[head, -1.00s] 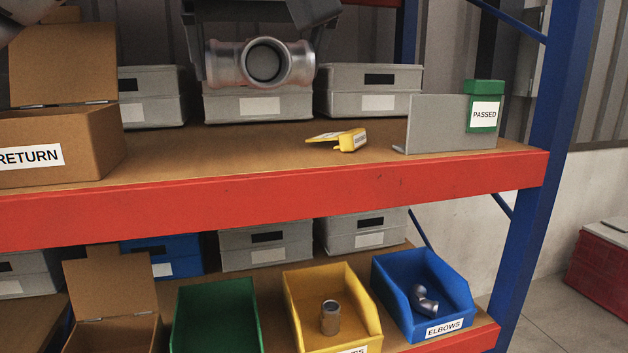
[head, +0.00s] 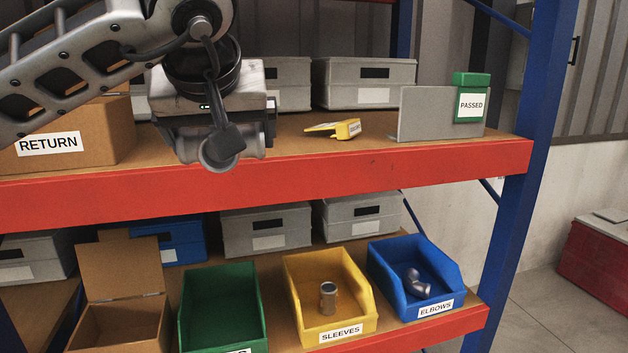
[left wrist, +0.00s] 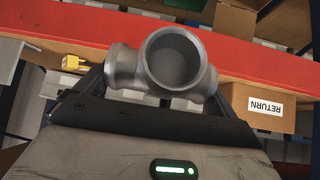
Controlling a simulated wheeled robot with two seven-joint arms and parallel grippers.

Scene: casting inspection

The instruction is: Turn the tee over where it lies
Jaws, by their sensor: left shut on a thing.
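The tee (head: 253,147) is a grey metal pipe fitting with a round side branch. It is off the shelf, in my left gripper (head: 222,146), in front of the upper shelf's red front edge. In the head view the gripper and wrist cover much of it. In the left wrist view the tee (left wrist: 125,68) lies across the gripper (left wrist: 160,90), its branch mouth open toward that camera. My left gripper is shut on the tee. My right gripper is in neither view.
On the upper shelf (head: 295,127) stand a RETURN box (head: 100,130), grey cases (head: 365,85), a yellow folded piece (head: 345,129) and a grey panel (head: 425,115) with a green PASSED holder (head: 470,82). Below are green (head: 220,300), yellow SLEEVES (head: 300,315) and blue ELBOWS (head: 400,295) bins.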

